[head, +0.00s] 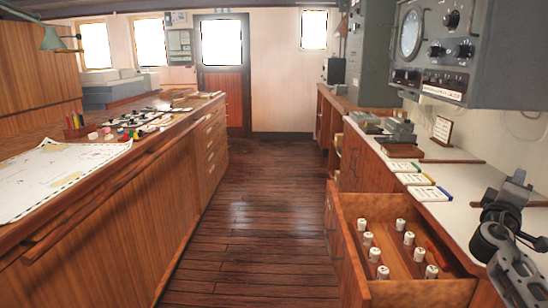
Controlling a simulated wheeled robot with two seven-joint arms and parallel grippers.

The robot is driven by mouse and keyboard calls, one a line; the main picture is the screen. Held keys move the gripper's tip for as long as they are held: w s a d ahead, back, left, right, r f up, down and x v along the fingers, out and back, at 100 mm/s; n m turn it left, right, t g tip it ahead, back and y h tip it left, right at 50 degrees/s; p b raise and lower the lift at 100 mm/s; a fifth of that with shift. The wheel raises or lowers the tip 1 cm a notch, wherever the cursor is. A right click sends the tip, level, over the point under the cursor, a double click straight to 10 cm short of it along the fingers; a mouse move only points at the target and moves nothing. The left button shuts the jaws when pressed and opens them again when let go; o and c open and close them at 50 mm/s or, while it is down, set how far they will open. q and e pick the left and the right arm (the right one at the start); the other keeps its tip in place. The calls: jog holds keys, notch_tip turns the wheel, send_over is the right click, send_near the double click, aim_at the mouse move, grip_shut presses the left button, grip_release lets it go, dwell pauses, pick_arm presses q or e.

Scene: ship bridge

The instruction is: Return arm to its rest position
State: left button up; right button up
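My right arm comes in from the lower right corner. Its dark grey gripper (508,196) is over the white-topped right counter (460,210), to the right of the open drawer and apart from it. I see nothing held in it, but its fingers are too small and overlapped to tell whether they are open or shut. My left arm and gripper are not in view. The open wooden drawer (347,232) holds several small white-capped cylinders standing in two rows, and an orange item (439,256) by its right wall.
A grey radio console (445,50) hangs above the right counter. Cards (416,179) and a small framed sign (442,130) are on that counter. The drawer juts into the aisle. The left chart table (100,170) bears a chart and small items. The wooden floor (255,210) between is clear.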

jog(key=s+d+r+h, duration=0.1)
jog(key=s+d+r, duration=0.1)
jog(key=d+r, duration=0.2)
jog(key=w+a+f+m+t+y, duration=0.3)
jog(key=w+a+f+y, duration=0.45)
jog(key=y, duration=0.35)
jog(key=s+a+f+n+g+y, duration=0.1)
jog(key=s+a+f+y, duration=0.1)
jog(key=a+f, duration=0.5)
jog(key=s+a+f+n+g+y, duration=0.1)
jog(key=s+a+f+y, duration=0.2)
jog(key=a+f, duration=0.4)
jog(key=s+a+f+g+y, duration=0.1)
jog(key=s+a+f+y, duration=0.1)
jog(key=s+a+f, duration=0.85)
jog(key=s+a+f+m+g+y+b, duration=0.1)
jog(key=s+a+f, duration=0.2)
jog(key=s+a, duration=0.3)
jog(key=s+a+f+m+g+y+b, duration=0.1)
jog(key=s+a+f+y, duration=0.1)
jog(key=s+a, duration=0.5)
jog(key=s+f, duration=0.1)
jog(key=s, duration=0.4)
jog(key=shift+s+m+g, duration=0.3)
jog(key=shift+m, duration=0.1)
